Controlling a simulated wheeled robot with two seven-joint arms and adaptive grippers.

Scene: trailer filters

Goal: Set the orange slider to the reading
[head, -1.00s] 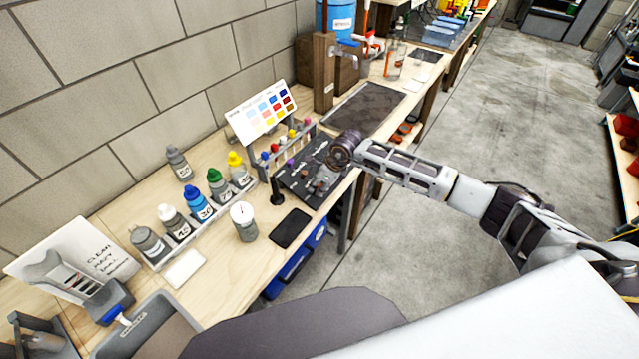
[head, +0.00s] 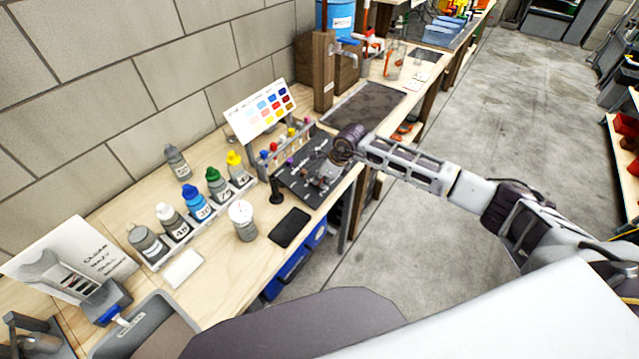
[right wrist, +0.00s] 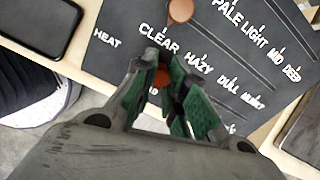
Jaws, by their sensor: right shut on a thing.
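A dark slider panel (head: 296,182) lies at the bench's front edge; it also shows in the right wrist view (right wrist: 98,75). Its white labels include HEAT, CLEAR, HAZY, DULL, MURKY and PALE, LIGHT, MID, DEEP. My right gripper (right wrist: 163,76) is shut on an orange slider knob (right wrist: 162,78), beside the CLEAR and HAZY words; the fingers partly cover the knob and its track, so I cannot tell its exact mark. A copper-coloured knob (right wrist: 181,10) sits on the row above, left of PALE. In the head view my right gripper (head: 325,180) is low over the panel. My left gripper is not in view.
A colour chart (head: 262,110) stands behind the panel. Several capped bottles stand in a rack left of it. A round gauge pot (head: 243,222) and a black phone-like slab (head: 290,228) are near the front edge. A card (head: 75,258) with handwriting stands far left.

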